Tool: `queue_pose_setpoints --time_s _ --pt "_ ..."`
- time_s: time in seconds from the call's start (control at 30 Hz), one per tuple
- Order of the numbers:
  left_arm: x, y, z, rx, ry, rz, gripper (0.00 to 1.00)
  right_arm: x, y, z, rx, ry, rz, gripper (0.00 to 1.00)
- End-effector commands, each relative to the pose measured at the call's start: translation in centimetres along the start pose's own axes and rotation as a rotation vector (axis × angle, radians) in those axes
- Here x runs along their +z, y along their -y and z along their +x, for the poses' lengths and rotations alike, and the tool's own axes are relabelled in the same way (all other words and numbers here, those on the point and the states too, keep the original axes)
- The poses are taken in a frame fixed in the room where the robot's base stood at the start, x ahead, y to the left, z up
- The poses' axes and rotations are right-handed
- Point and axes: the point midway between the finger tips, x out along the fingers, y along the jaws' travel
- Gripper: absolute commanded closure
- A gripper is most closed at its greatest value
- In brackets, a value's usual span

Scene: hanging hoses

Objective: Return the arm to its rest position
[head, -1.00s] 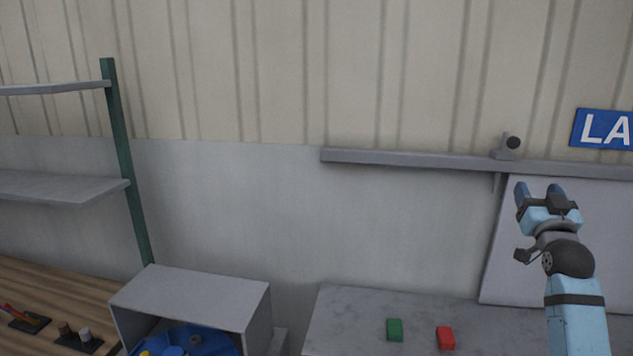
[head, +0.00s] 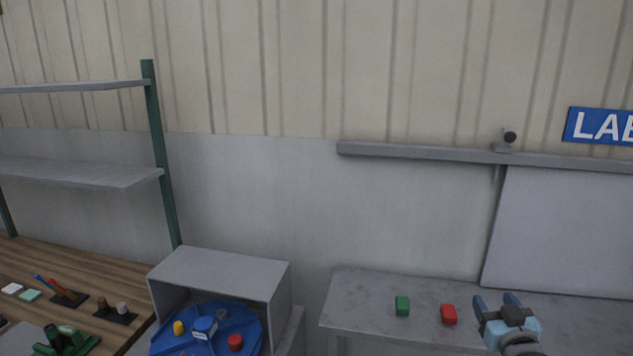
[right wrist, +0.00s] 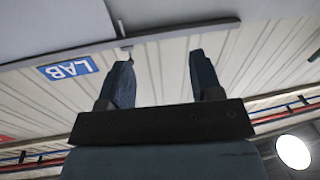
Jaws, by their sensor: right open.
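My right gripper (head: 497,304) is at the lower right of the head view, in front of the grey table and just right of the red block. Its two fingers point up and stand apart, with nothing between them. In the right wrist view the same gripper (right wrist: 155,82) shows two dark fingers spread wide, with only the ribbed wall and a rail behind them. Most of my right arm is below the head view's lower edge. My left gripper is not in view.
A grey open box (head: 215,272) holds a blue round tray (head: 190,338). Shelves (head: 80,174) stand left above a wooden bench (head: 100,267). A grey panel (head: 565,230) leans on the wall.

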Motion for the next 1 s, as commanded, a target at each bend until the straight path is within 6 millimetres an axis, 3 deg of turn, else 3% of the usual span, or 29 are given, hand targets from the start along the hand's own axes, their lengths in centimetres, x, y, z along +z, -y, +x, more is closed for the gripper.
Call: queue_pose_setpoints --time_s 0.03,0.1,0.17,0.3,0.5,0.6,0.73,1.0 --pt "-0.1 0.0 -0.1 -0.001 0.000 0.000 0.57 3.4 1.9 -2.2 -0.034 0.062 -0.006 0.41" --pt "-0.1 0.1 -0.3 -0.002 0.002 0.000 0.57 7.2 4.3 -5.2 -0.078 0.134 -0.010 0.41" --pt "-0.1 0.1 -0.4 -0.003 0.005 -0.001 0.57 10.2 6.3 -8.0 -0.116 0.195 -0.012 0.41" --pt "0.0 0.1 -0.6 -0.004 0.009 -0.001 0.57 16.4 10.9 -15.6 -0.203 0.336 -0.008 0.41" --pt "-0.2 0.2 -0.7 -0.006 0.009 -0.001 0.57 22.0 15.9 -26.5 -0.307 0.508 0.016 0.41" --pt "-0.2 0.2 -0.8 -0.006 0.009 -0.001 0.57 23.3 17.5 -30.2 -0.340 0.563 0.028 0.41" --pt "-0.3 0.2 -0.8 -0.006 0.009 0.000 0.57 23.9 18.5 -32.7 -0.361 0.598 0.036 0.41" --pt "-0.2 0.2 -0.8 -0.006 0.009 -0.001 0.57 24.1 18.7 -33.1 -0.365 0.604 0.038 0.41"
